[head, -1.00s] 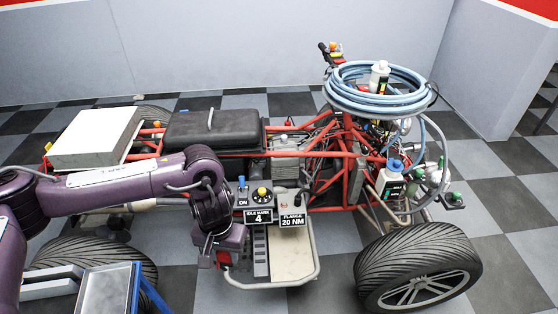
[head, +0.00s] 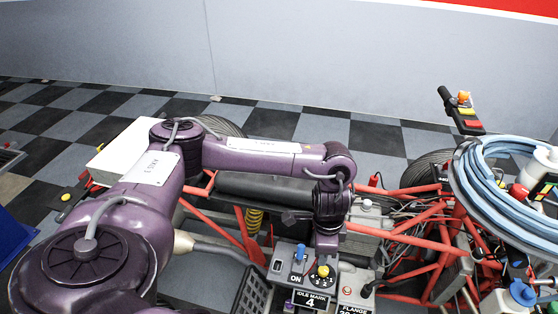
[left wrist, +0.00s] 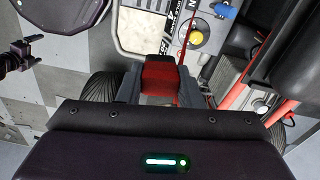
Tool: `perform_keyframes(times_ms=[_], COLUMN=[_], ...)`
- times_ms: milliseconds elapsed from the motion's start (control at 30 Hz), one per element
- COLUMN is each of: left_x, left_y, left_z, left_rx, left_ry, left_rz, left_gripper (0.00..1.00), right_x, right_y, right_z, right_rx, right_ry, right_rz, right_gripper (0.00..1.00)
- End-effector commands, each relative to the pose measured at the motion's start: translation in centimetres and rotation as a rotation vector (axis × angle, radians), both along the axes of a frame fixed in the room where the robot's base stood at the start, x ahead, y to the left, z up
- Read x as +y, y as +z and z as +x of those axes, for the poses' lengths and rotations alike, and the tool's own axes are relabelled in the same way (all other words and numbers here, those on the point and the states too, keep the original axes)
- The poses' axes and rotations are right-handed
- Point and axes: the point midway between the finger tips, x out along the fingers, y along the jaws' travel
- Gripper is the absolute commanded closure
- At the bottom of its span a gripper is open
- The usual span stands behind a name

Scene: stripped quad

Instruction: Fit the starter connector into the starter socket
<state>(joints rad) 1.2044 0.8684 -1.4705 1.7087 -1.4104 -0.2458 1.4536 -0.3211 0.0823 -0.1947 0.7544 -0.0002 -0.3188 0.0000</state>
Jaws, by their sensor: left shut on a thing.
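My left gripper (head: 326,243) hangs down at the far edge of the control panel in the head view; its fingertips are hidden there. In the left wrist view the left gripper (left wrist: 158,88) is shut on a red block (left wrist: 160,72), which seems to be the starter connector. The starter socket cannot be made out in either view. A small purple part at the left edge of the left wrist view looks like my right gripper (left wrist: 28,42); its jaws are too small to read.
The control panel (head: 291,279) has a blue switch (head: 300,252) and a yellow knob (head: 323,271). Red frame tubes (head: 385,246) and grey cables (head: 412,220) crowd the right. A blue hose coil (head: 490,180) sits further right. A black seat (head: 262,192) lies behind my forearm.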

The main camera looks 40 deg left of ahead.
Motion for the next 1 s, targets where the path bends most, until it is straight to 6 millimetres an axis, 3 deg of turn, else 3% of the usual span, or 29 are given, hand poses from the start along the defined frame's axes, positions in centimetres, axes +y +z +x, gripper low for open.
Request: perform_keyframes(times_ms=[33, 1000], left_x=[0.6, 12.3], left_y=[-1.6, -15.8], left_z=[0.2, 2.3], left_rx=[-0.001, -0.034], left_ry=[-0.106, -2.393], left_rz=[-0.001, -0.003], left_gripper=[0.9, 0.9], right_x=[0.0, 1.5], right_y=[-1.2, -8.7], right_z=[0.5, 8.4], right_rx=[-0.003, -0.042], right_ry=[-0.001, -0.01], right_rz=[0.0, 0.007], right_gripper=[0.0, 0.0])
